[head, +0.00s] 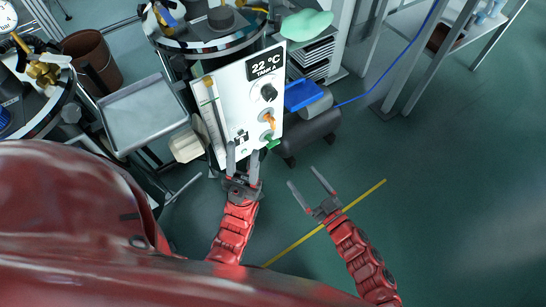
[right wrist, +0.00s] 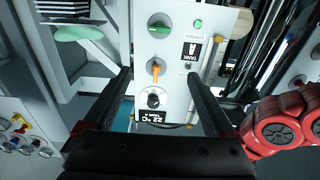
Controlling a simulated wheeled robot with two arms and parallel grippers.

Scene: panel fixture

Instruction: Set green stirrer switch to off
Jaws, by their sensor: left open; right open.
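The white panel (head: 238,119) has a display reading 22 °C, TANK A. The green switch (head: 271,142) is the lowest control on its right side. In the right wrist view the panel is upside down, and the green switch (right wrist: 160,27) has its handle lying roughly across the panel. My left gripper (head: 243,150) is open before the panel's lower edge, left of the green switch. My right gripper (head: 302,176) is open and empty, below and right of the panel. Its fingers also frame the panel in the right wrist view (right wrist: 160,80), apart from the green switch.
Above the green switch are an orange switch (head: 268,118) and a black knob (head: 268,92). A metal tray (head: 145,113) stands left of the panel. A dark tank with a blue top (head: 304,95) stands right of it. The floor at right is clear.

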